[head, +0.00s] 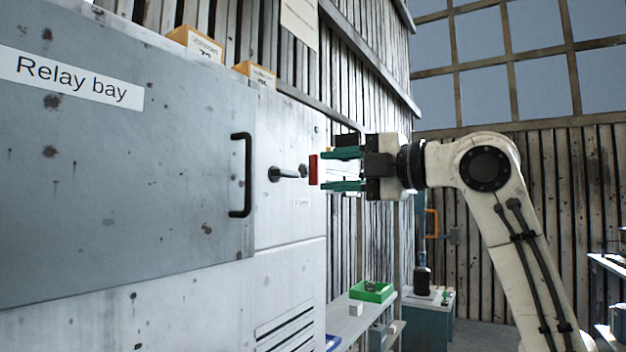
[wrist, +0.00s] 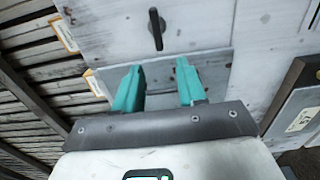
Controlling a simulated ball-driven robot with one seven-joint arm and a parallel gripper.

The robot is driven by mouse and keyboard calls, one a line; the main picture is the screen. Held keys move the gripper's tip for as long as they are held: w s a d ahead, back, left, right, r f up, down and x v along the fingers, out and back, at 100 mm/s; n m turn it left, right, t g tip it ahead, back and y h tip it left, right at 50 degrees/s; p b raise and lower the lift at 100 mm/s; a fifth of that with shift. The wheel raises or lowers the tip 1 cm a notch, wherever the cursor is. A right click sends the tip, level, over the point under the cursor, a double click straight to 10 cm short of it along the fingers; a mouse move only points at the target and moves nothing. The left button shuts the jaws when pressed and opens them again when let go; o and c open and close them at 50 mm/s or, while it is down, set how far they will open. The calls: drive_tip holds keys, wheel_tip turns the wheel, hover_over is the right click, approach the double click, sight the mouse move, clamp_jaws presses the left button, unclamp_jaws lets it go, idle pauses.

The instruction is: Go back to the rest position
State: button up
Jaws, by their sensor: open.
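My gripper (head: 342,170) is at the end of my white arm, with its two green fingers apart and nothing between them. In the head view it points left toward the grey cabinet (head: 120,190). A dark lever handle (head: 287,173) on the cabinet's narrow panel is just left of the fingertips, and a red piece (head: 314,169) shows between the handle and the fingers. I cannot tell how far apart they are in depth. In the wrist view my open fingers (wrist: 158,82) point at the pale panel, and a dark handle (wrist: 156,28) stands ahead of them, clear of them.
The door labelled "Relay bay" (head: 72,78) has a black pull handle (head: 241,175). Boxes (head: 195,44) stand on top of the cabinet. A shelf (head: 345,318) with a green bin (head: 371,291) is below my gripper. Another shelf (head: 608,266) is at the far right.

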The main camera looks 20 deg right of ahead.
drive_tip(key=shift+v, duration=0.75)
wheel_tip(320, 180, down, 36)
drive_tip(key=w+m+g+h, duration=0.2)
drive_tip(key=m+h, duration=0.2)
drive_tip(key=m, duration=0.9)
drive_tip(key=s+f+m+g+h, duration=0.1)
drive_tip(key=s+f+m+g, duration=0.3)
drive_tip(key=f, duration=0.6)
drive_tip(key=s+f+m+h, duration=0.2)
drive_tip(key=s+f, duration=0.5)
drive_tip(key=f, duration=0.3)
drive_tip(key=s+f+m+g+h, duration=0.1)
drive_tip(key=s+f+m+g, duration=0.1)
drive_tip(key=s+f, duration=0.4)
drive_tip(key=s+d+f+m+g+h, duration=0.1)
drive_tip(key=s+f, duration=0.5)
drive_tip(key=s, duration=0.7)
drive_tip(key=s+d+f+m+g+h, duration=0.1)
drive_tip(key=s+f+m+g, duration=0.2)
drive_tip(key=s, duration=0.7)
wheel_tip(320, 180, down, 3)
drive_tip(key=shift+s+d+r+m+g+h, duration=0.1)
drive_tip(key=shift+s+d+m+g+h, duration=0.2)
drive_tip(key=shift+g, duration=0.5)
